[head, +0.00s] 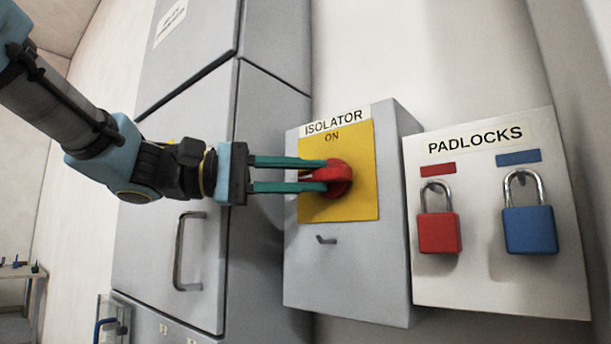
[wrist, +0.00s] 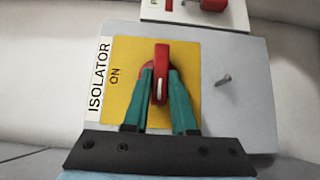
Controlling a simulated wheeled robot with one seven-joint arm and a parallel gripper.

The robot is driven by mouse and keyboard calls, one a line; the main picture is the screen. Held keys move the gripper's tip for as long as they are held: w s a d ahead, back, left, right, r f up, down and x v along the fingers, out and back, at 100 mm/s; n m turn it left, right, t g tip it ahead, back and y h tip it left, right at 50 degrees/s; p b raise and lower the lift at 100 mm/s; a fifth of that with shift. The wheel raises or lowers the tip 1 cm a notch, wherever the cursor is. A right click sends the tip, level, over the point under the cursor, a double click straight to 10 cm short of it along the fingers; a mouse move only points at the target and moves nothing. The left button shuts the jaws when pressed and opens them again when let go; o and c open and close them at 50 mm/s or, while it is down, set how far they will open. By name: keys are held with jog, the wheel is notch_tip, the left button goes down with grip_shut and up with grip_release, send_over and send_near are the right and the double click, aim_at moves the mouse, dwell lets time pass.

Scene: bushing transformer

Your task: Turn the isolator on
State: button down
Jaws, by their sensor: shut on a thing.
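The isolator (head: 296,262) is a grey wall box with a yellow plate (head: 360,205) marked ON at its top. Its red rotary handle (head: 341,178) sits on the plate and also shows in the wrist view (wrist: 162,52). The handle lies sideways in the head view, its end with a white mark towards my gripper and not up at ON. My gripper (head: 325,175) reaches in from the left, its two teal fingers shut on the handle, one above and one below. In the wrist view the fingers stand on either side of the handle and partly hide it.
A grey cabinet (head: 160,245) with a bar handle stands left of the isolator. A small metal peg (head: 326,240) juts out below the yellow plate. A PADLOCKS board (head: 480,285) on the right holds a red padlock (head: 438,232) and a blue padlock (head: 530,229).

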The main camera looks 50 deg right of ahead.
dwell(0.6)
jog(key=m+t+b, duration=0.1)
jog(key=m+t+y+b, duration=0.1)
jog(key=shift+r+m+y, duration=0.25)
jog(key=shift+m+y, duration=0.05)
jog(key=m+t, duration=0.2)
jog(key=t, duration=0.1)
jog(key=s+r+m+t+y, duration=0.1)
jog(key=m+t, duration=0.1)
jog(key=t, duration=0.2)
jog(key=s+m+t+y, duration=0.1)
jog(key=m+t, duration=0.1)
jog(key=t, duration=0.1)
jog(key=shift+r+t+b, duration=0.15)
jog(key=shift+t+b, duration=0.15)
jog(key=shift+b, duration=0.1)
dwell(0.6)
jog(key=c, duration=0.7)
grip_release()
